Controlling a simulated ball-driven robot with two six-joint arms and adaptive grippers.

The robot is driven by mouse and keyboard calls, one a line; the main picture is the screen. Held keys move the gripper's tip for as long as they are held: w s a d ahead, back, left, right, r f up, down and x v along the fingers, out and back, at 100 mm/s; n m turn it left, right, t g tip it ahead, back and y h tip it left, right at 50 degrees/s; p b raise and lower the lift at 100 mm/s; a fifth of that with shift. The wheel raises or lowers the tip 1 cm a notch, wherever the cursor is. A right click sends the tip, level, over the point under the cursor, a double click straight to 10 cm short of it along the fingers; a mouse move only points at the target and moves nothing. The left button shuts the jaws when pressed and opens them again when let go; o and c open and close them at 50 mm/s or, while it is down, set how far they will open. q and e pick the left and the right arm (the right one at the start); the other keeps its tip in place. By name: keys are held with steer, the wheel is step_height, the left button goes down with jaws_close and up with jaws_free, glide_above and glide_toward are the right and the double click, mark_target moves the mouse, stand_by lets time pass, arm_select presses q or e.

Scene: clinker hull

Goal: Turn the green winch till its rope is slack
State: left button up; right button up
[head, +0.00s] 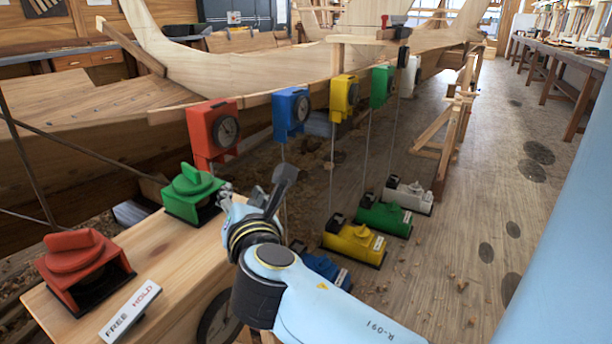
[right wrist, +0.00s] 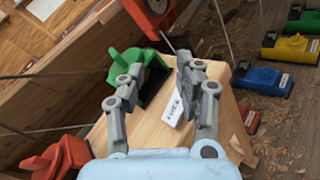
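A green device with a turning knob on top (head: 190,187) stands on the wooden bench. It also shows in the right wrist view (right wrist: 121,61). A dark straight line runs from the left towards it and looks taut. Another green unit (head: 384,216) lies on the floor under a hanging green dial box (head: 382,87), joined by a straight thin line. My right gripper (head: 254,192) is just right of the bench device, its fingers spread and empty. In the right wrist view the open fingers (right wrist: 158,72) partly cover the green device. My left gripper is out of view.
A red knobbed device (head: 78,255) and a FREE/HOLD plate (head: 131,311) are on the bench's near end. A second plate (right wrist: 174,108) lies beyond my fingers. Blue, yellow (head: 353,242) and white units line the floor. Dial boxes hang along the wooden hull (head: 235,65). Open floor is right.

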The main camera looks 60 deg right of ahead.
steer(key=s+a+f+m+g+y, duration=0.1)
steer(key=s+f+m+g+y, duration=0.2)
steer(key=s+f+m, duration=0.3)
steer(key=s+a+f+m+g+y, duration=0.2)
steer(key=s+f+m+g, duration=0.3)
steer(key=s+m, duration=0.4)
steer(key=shift+a+f+m+y, duration=0.25)
steer(key=shift+f+m+y, duration=0.55)
steer(key=shift+m, duration=0.9)
